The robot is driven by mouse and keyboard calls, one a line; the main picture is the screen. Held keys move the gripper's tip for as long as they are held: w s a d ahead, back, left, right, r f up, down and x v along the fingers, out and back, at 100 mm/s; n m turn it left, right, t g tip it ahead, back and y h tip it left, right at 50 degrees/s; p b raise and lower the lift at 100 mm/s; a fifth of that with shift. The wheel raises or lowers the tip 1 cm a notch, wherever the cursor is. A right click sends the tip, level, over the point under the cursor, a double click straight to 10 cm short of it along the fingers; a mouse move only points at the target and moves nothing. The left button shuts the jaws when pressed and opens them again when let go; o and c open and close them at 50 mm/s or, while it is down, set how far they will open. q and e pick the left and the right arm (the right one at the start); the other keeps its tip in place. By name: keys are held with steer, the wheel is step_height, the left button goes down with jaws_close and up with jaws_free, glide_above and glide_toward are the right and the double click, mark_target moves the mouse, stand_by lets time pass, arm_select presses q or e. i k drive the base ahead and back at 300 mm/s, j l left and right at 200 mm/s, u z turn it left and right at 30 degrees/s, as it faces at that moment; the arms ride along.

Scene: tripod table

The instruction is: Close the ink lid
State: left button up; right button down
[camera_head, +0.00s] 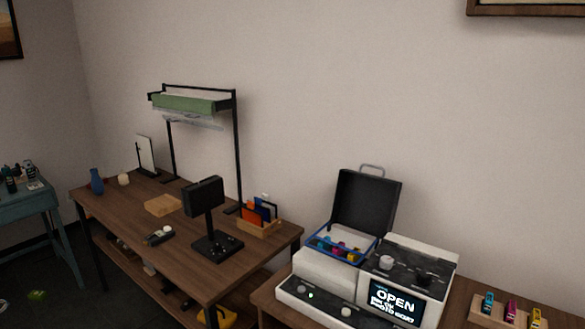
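The ink lid (366,203) is a dark panel with a grey handle at its top, and it stands raised at the back of a white printer (326,275). Below the lid, a blue-rimmed ink bay (318,244) shows several coloured cartridges inside. The printer's screen (393,303) reads "OPEN" with smaller text that is hard to read. Neither of my grippers shows in the head view.
A wooden table (203,267) to the left holds a black stand (207,217), a card holder (261,223) and a tall black frame (237,150). A cartridge rack (508,313) sits right of the printer.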

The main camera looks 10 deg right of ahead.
mark_target(363, 202)
steer(key=z, duration=0.8)
steer(key=i+l+u, duration=0.1)
steer(key=l, duration=0.2)
steer(key=l+u, duration=0.1)
steer(key=l, duration=0.25)
steer(key=i, duration=0.05)
